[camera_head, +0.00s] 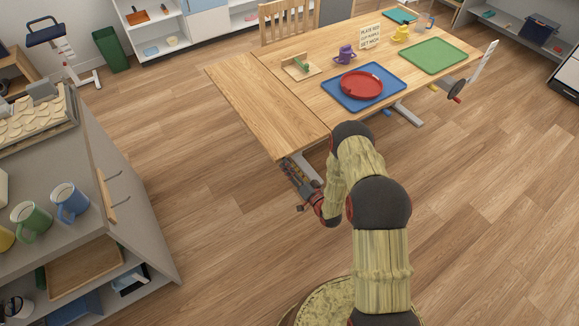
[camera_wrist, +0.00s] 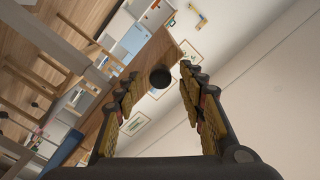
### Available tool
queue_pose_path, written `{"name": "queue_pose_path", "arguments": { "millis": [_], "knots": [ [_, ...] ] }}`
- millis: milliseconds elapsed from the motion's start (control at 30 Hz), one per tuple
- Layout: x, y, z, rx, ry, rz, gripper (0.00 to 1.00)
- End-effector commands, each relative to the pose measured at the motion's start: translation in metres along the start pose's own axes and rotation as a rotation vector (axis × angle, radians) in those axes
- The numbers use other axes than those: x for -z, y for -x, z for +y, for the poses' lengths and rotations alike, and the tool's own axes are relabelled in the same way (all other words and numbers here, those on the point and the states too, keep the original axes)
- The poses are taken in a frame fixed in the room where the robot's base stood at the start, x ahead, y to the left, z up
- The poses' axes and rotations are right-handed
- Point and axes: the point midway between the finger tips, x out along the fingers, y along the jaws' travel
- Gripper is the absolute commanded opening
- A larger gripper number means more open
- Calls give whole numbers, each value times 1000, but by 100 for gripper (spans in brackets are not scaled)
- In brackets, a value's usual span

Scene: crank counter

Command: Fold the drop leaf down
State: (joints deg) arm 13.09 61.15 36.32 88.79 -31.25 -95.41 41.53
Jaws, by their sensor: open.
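The drop leaf (camera_head: 262,105) is the plain wooden panel at the left end of the table (camera_head: 325,70). It lies level with the tabletop, a thin seam between them. My gripper (camera_head: 294,172) is low by the leaf's near corner, partly overlapping a pale metal support there; the head view does not show clearly whether they touch. In the wrist view my gripper (camera_wrist: 158,85) is open, its two fingers spread wide. A dark round knob (camera_wrist: 160,77) shows between the fingertips, apart from both; what it is fixed to cannot be told.
On the fixed tabletop are a blue tray (camera_head: 338,96) with a red plate (camera_head: 361,85), a green tray (camera_head: 433,56), a purple mug (camera_head: 345,54) and a sign (camera_head: 370,36). A crank (camera_head: 455,92) is at the right. Open floor (camera_head: 215,190) lies left of the table.

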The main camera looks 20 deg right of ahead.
Motion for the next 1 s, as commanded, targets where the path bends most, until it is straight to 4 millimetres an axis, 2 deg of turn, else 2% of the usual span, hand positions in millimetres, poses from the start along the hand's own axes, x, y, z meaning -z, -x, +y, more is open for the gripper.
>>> {"name": "queue_pose_path", "arguments": {
  "millis": [167, 433, 1000],
  "knots": [
    [-1, -11, 0, 0, 0, -1, 40],
    [0, -12, 0, -1, 0, -1, 40],
    [0, -12, 0, -1, 0, -1, 7]
  ]
}}
